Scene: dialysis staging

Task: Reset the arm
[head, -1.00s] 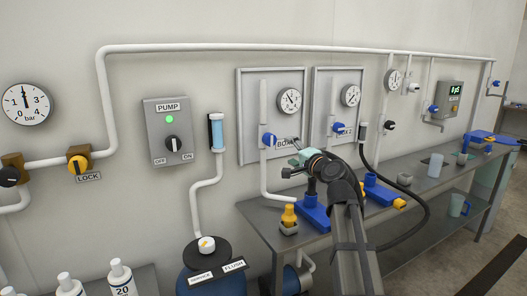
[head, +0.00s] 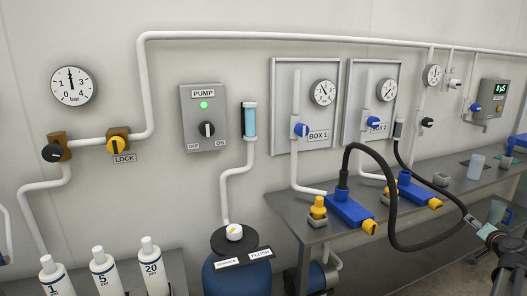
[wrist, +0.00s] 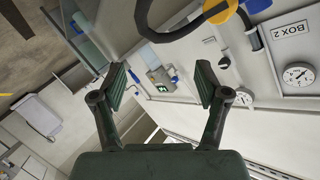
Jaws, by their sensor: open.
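My gripper (head: 472,219) is at the lower right of the head view, over the bench's front edge and close to the black hose in the picture. I cannot tell whether it touches the hose. In the wrist view my gripper (wrist: 160,80) has its two fingers spread wide, with nothing between them. The black hose (head: 388,232) loops in front of the bench, with one end standing in the blue block (head: 350,209) under BOX 1. A second blue block (head: 416,192) sits under BOX 2.
The steel bench (head: 292,212) runs along the wall to the right. A cup (head: 476,166) and a blue-handled jug (head: 497,212) are on that side. A blue tank (head: 236,278) and white bottles (head: 104,274) stand at the lower left. The PUMP box (head: 204,118) shows a green light.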

